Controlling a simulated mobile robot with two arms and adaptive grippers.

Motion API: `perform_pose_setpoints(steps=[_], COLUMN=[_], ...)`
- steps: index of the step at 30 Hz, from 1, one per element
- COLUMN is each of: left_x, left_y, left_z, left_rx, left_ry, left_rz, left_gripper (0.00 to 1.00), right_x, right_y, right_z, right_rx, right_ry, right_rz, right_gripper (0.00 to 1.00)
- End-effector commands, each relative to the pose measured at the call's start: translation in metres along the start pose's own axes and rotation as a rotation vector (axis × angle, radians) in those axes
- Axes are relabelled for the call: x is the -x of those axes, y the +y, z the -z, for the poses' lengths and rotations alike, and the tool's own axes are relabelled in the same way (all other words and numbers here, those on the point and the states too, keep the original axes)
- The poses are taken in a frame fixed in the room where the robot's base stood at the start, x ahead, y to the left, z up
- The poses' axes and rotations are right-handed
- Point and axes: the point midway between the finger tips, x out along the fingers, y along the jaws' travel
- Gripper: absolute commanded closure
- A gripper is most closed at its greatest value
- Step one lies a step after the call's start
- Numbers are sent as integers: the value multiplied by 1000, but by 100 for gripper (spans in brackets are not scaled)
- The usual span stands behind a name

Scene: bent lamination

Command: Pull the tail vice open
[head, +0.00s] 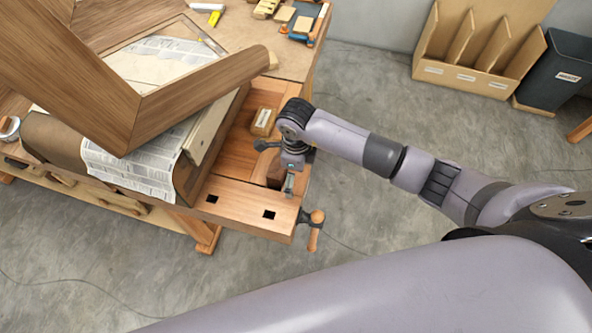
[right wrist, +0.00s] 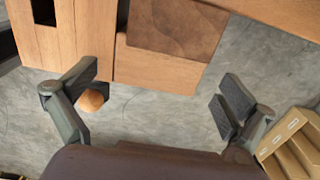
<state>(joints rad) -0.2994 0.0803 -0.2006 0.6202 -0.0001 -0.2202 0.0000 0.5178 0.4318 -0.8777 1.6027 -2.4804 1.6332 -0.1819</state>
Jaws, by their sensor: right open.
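The tail vice (head: 245,203) is the wooden block with square holes at the bench's near right corner. Its handle (head: 315,230), a wooden bar with a rounded knob, sticks out at the corner. My right gripper (head: 290,187) is above the bench's right edge, just behind the vice block. In the right wrist view, the right gripper (right wrist: 157,82) is open with nothing between its fingers. A round wooden knob (right wrist: 93,101) shows partly behind the left finger. A brown pad (right wrist: 178,28) lies on the wood beyond the fingers. My left gripper is not in view.
A large bent wooden frame (head: 175,90) rises over the bench's left part, above newspaper (head: 130,170). A small wooden block (head: 263,121) lies on the bench top (head: 240,150). Sorting bins (head: 470,75) and a dark bin (head: 560,75) stand at back right. Floor right of the bench is clear.

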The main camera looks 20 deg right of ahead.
Motion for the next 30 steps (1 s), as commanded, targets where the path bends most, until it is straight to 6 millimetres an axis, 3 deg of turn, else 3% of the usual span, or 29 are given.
perform_pose_setpoints(steps=[12, 30], left_x=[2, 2], left_y=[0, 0], left_z=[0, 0], left_rx=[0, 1], left_ry=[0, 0], left_rz=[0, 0], left_gripper=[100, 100], right_x=[-9, -9], right_y=[0, 0], right_z=[0, 0], right_rx=[2, 1], right_ry=[-1, 0], right_rz=[0, 1], right_gripper=[0, 40])
